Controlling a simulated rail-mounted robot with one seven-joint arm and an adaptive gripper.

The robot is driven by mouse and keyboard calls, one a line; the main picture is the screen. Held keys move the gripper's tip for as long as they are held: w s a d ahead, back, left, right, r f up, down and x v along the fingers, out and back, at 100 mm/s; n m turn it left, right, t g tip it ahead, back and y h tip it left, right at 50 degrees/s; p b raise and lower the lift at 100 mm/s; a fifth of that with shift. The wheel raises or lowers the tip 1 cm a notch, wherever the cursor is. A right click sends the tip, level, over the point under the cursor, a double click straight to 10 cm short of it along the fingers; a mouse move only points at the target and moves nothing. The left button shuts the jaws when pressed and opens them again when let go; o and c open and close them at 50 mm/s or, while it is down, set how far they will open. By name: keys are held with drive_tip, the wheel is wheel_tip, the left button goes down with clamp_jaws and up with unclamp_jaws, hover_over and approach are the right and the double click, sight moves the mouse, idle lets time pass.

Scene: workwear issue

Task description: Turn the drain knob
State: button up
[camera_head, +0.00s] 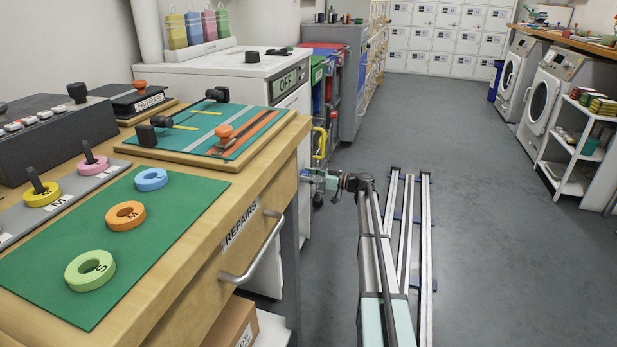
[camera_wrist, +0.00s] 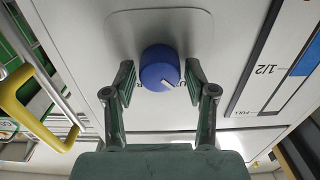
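The drain knob (camera_wrist: 160,68) is a round blue knob with a white pointer line, set on a light rounded plate on a pale panel in the wrist view. The white line points to the lower right. My gripper (camera_wrist: 160,84) has one green finger on each side of the knob. The fingers are apart, with narrow gaps appearing between them and the knob, so they do not look closed on it. In the head view my gripper (camera_head: 319,178) is at the front of the white machine (camera_head: 240,68); the knob cannot be made out there.
A level gauge (camera_wrist: 270,70) marked 1/2 and FULL is right of the knob. A yellow handle (camera_wrist: 38,108) is at the left. The wooden repairs bench (camera_head: 215,250) with its metal handle (camera_head: 256,255) stands left of my arm. The grey floor (camera_head: 480,220) is open to the right.

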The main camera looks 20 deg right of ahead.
drive_tip(key=c, duration=0.6)
drive_tip(key=shift+r+m+p, duration=0.1)
drive_tip(key=shift+m+p, duration=0.3)
drive_tip(key=shift+p, duration=0.1)
drive_tip(key=shift+r+m+p, duration=0.1)
drive_tip(key=shift+m+p, duration=0.8)
drive_tip(key=shift+p, duration=0.1)
drive_tip(key=m+p, duration=0.3)
drive_tip(key=shift+w+d+m, duration=0.1)
drive_tip(key=shift+m, duration=0.2)
drive_tip(key=m+p, duration=0.9)
drive_tip(key=shift+w, duration=0.1)
drive_tip(key=shift+f+m+p, duration=0.3)
drive_tip(key=shift+m+p, duration=0.8)
drive_tip(key=shift+m, duration=0.1)
drive_tip(key=shift+f+m, duration=0.1)
drive_tip(key=shift+m, duration=0.2)
